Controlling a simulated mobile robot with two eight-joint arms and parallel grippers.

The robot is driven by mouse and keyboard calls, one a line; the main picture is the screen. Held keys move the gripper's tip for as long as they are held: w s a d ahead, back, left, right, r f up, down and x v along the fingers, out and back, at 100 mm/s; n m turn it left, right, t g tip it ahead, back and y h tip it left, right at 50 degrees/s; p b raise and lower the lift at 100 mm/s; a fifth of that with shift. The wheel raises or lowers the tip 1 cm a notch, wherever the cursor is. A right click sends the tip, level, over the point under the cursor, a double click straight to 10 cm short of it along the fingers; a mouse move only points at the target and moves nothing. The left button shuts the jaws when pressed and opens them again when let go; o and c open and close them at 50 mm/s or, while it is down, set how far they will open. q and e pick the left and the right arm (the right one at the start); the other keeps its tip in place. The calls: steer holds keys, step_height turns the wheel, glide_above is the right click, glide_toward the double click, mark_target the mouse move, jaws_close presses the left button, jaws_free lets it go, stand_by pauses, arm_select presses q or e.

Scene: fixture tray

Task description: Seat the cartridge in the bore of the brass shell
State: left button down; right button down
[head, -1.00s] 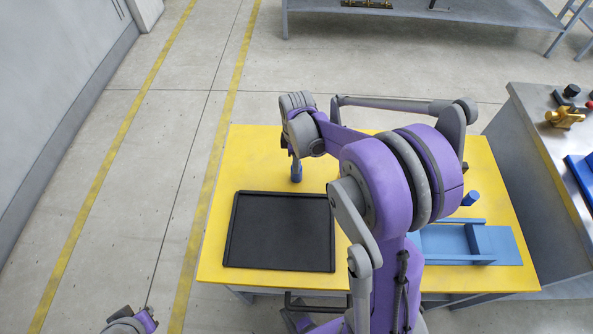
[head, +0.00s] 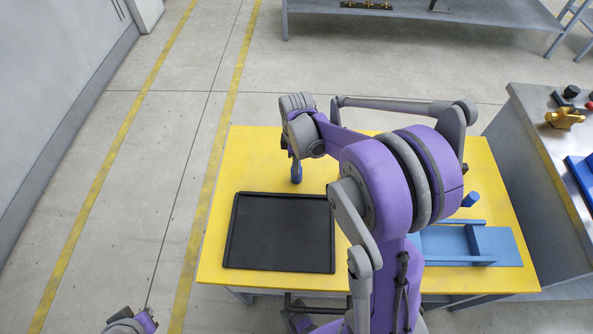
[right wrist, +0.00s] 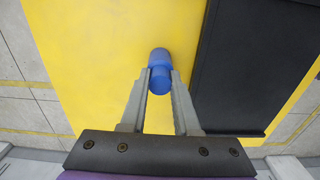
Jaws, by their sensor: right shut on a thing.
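A blue cylinder (right wrist: 160,58), which looks like the cartridge, is between the fingertips of my right gripper (right wrist: 159,80) in the right wrist view. The gripper is shut on it, over the yellow table. In the head view the blue piece (head: 297,174) shows below my right wrist, just beyond the black tray's far edge. I cannot tell how far above the table it is. I cannot make out a brass shell with a bore in either view; my right arm covers much of the table's middle.
A black tray (head: 236,234) lies on the left of the yellow table (head: 240,150). A light blue fixture (head: 510,247) is at the right, with another blue cylinder (head: 470,200) behind it. A grey bench (head: 530,110) with a brass fitting (head: 565,118) stands further right.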

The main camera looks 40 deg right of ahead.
step_height(320, 180, up, 10)
steer(key=shift+p, duration=0.4)
arm_select(q)
steer(key=shift+w+r, duration=0.1)
steer(key=shift+r, duration=0.35)
steer(key=shift+r, duration=0.1)
